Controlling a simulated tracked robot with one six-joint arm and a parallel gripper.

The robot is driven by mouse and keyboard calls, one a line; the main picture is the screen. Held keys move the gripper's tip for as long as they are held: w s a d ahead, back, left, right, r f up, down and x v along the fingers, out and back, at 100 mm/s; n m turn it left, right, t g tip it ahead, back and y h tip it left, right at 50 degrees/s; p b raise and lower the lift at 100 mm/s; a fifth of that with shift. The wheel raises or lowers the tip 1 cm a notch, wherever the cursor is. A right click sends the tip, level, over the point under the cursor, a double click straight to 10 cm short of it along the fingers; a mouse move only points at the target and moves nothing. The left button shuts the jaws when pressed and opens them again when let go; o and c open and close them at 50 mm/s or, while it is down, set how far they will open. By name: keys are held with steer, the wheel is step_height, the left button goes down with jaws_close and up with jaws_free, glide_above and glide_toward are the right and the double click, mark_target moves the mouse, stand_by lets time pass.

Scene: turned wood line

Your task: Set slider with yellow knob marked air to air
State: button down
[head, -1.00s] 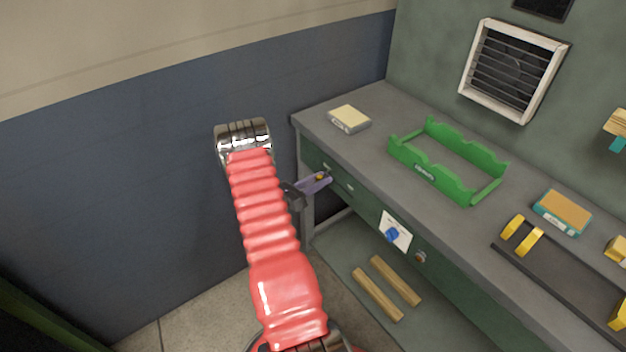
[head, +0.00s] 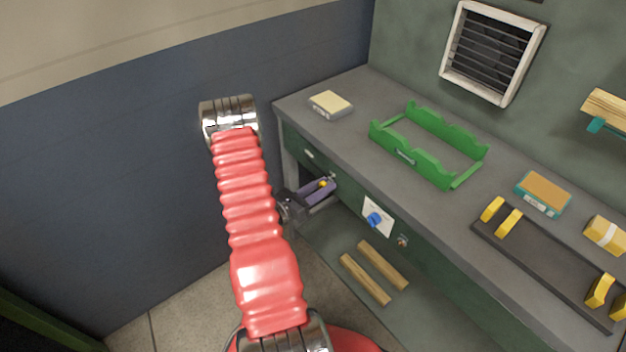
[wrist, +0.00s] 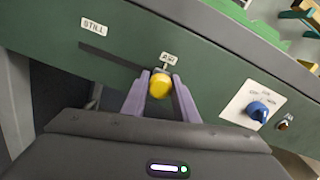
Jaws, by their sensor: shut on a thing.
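The slider's yellow knob (wrist: 160,88) sits at the right end of its slot (wrist: 110,58) on the green bench front, directly below the AIR label (wrist: 169,59). The STILL label (wrist: 95,27) is above the slot's left end. My gripper (wrist: 161,92), with purple fingers on both sides of the knob, is shut on it. In the head view, my gripper (head: 321,186) is at the bench front with the yellow knob (head: 323,184) between its fingers. The slot is mostly hidden there.
A white plate with a blue rotary knob (wrist: 258,110) is right of the slider, with a small round knob (wrist: 284,124) beyond. On the bench top (head: 350,140) stand a green cradle (head: 405,157) and boxes. Two wooden bars (head: 364,279) lie on the lower shelf.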

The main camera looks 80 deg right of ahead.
steer(key=shift+s+a+f, duration=0.15)
steer(key=shift+s+a, duration=0.05)
steer(key=shift+s, duration=0.15)
steer(key=c, duration=1.4)
jaws_free()
steer(key=shift+c, duration=0.2)
steer(key=shift+w, duration=0.1)
steer(key=shift+w, duration=0.1)
steer(key=v, duration=1.3)
steer(key=shift+w+a, duration=0.2)
steer(key=shift+a, duration=0.05)
